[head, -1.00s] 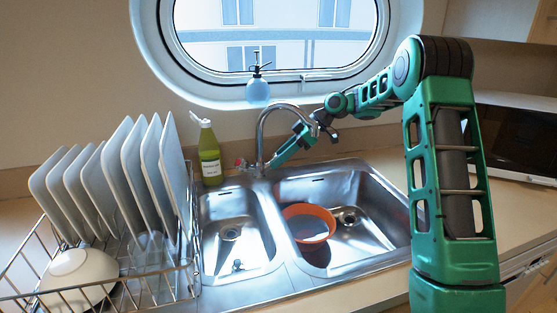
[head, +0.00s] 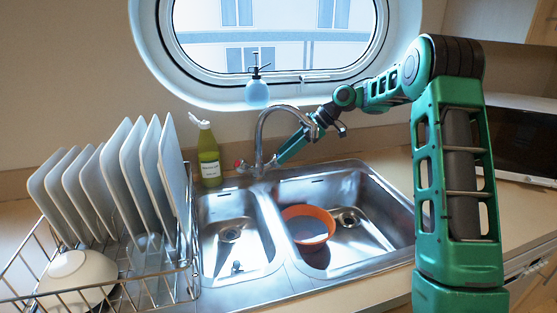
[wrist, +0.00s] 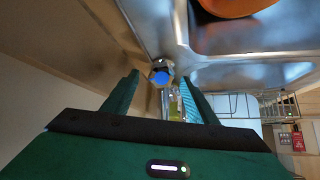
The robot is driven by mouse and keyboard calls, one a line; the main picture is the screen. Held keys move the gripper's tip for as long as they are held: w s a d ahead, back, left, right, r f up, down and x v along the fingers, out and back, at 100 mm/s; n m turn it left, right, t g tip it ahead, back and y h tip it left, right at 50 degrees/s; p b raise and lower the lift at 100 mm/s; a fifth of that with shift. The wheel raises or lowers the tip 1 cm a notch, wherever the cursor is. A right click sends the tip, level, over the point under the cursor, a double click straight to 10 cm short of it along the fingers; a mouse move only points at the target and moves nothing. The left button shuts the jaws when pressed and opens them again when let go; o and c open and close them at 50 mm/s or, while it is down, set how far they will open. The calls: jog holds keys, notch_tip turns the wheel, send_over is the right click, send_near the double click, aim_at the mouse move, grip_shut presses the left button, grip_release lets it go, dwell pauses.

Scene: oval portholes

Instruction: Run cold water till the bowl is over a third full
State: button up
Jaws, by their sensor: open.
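The orange bowl (head: 308,236) sits upright in the right basin, below the curved tap (head: 261,135). Its inside looks greyish; I cannot tell the water level, and no stream is clear. A red tap knob (head: 239,163) is on the tap's left side. A blue knob (wrist: 160,77) shows in the wrist view at the tap's base. My gripper (head: 277,161) is open at the tap's right side. In the wrist view its two fingers (wrist: 160,88) stand either side of the blue knob, with no clear contact. The bowl's edge (wrist: 235,6) shows at the top.
The double sink (head: 228,210) has an empty left basin. A green bottle (head: 208,160) stands behind it. A blue spray bottle (head: 257,92) is by the porthole. A rack (head: 150,292) with plates, a white bowl and a glass is left. A microwave (head: 518,140) is right.

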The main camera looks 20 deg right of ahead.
jog(key=v, duration=0.7)
jog(key=shift+d, duration=0.15)
jog(key=s+d+f+m+h, duration=0.2)
jog(key=s+m, duration=0.4)
jog(key=s, duration=1)
jog(key=s+d+f+m+g+h, duration=0.1)
jog(key=s+d+f+m+h, duration=0.2)
jog(key=s+m, duration=0.4)
jog(key=s+d+f+m+g+h, duration=0.1)
jog(key=s+d+f+m+h, duration=0.2)
jog(key=s, duration=2.2)
jog(key=shift+d+f+m, duration=0.1)
jog(key=shift+d+m, duration=0.1)
jog(key=shift+m, duration=0.85)
jog(key=shift+d+m, duration=0.25)
jog(key=shift+m, duration=0.8)
jog(key=shift+g, duration=0.3)
jog(key=shift+w, duration=0.15)
